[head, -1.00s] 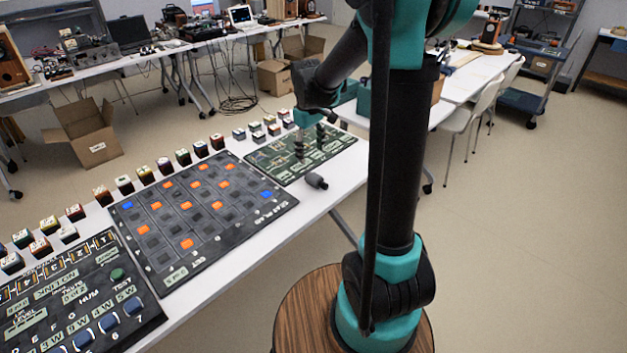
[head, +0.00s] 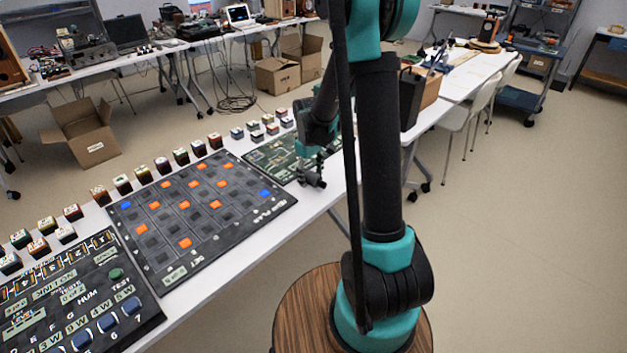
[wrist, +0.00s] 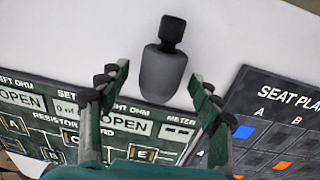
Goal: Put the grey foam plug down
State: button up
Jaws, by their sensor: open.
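The grey foam plug (wrist: 163,74) lies on the white table top in the wrist view. It has a rounded grey body and a black knob-like end pointing away from my gripper. My gripper (wrist: 158,80) is open, with its two fingers spread to either side of the plug's grey body. There are gaps between the fingers and the plug. In the head view my gripper (head: 312,170) is low over the table by the green resistor board, and the plug (head: 314,182) is partly hidden there.
The green resistor board (wrist: 60,128) lies below my fingers. The dark seat plan board (wrist: 285,110) with orange and blue blocks is to the right in the wrist view. Bare white table (wrist: 60,35) lies around the plug. Small labelled blocks (head: 181,156) line the table's far edge.

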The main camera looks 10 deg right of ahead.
jog(key=shift+c, duration=0.6)
jog(key=c, duration=0.9)
jog(key=shift+r, duration=0.1)
